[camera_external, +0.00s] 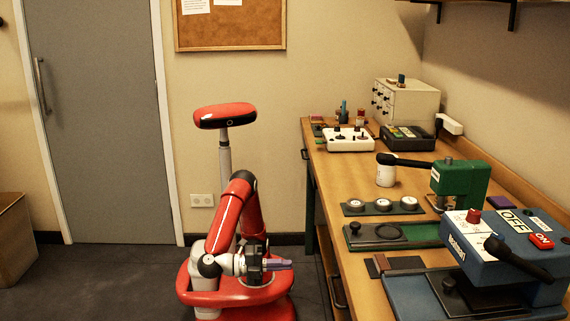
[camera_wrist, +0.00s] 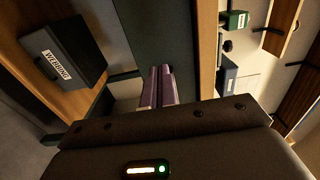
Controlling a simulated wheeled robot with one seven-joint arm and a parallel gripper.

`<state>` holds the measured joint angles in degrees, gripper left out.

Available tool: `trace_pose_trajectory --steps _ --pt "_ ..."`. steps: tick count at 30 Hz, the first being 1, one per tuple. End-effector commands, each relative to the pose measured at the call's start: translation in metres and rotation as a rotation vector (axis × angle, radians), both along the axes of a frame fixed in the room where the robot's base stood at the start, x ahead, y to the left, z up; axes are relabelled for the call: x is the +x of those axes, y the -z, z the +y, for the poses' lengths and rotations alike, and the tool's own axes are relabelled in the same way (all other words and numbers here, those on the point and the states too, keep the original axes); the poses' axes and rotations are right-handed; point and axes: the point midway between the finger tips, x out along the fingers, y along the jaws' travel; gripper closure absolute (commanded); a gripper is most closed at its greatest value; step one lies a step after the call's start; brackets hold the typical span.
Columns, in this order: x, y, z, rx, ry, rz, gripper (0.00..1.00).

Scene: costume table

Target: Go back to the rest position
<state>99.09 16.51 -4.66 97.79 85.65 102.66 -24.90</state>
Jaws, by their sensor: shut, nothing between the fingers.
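My gripper (camera_external: 279,264) is at the end of my red arm, held low in front of my red base, to the left of the workbench (camera_external: 318,157). Its fingers point right, toward the bench's side, and are apart from it. In the wrist view my gripper (camera_wrist: 160,72) shows two purple fingers side by side, shut with nothing between them. A dark green upright panel stands just beyond the fingertips in that view.
A cardboard box (camera_external: 12,243) is at the far left. A box marked WEBBING (camera_wrist: 62,58) shows in the wrist view. Floor left of my base is clear.

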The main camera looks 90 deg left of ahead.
Motion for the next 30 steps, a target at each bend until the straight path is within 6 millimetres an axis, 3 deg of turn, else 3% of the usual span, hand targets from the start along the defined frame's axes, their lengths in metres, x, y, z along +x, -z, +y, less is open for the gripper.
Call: trace_pose_trajectory --steps 10,14,17,22,25,30 --pt "-0.007 0.000 0.000 0.000 -0.002 0.001 1.00" --pt "0.009 0.003 0.010 -0.007 -0.031 0.032 1.00" --pt "0.046 0.011 0.037 -0.034 -0.098 0.117 1.00" --pt "0.117 0.039 0.121 -0.159 -0.285 0.341 1.00" --pt "0.139 0.058 0.173 -0.266 -0.397 0.458 1.00" --pt "0.150 0.088 0.244 -0.473 -0.565 0.597 1.00"
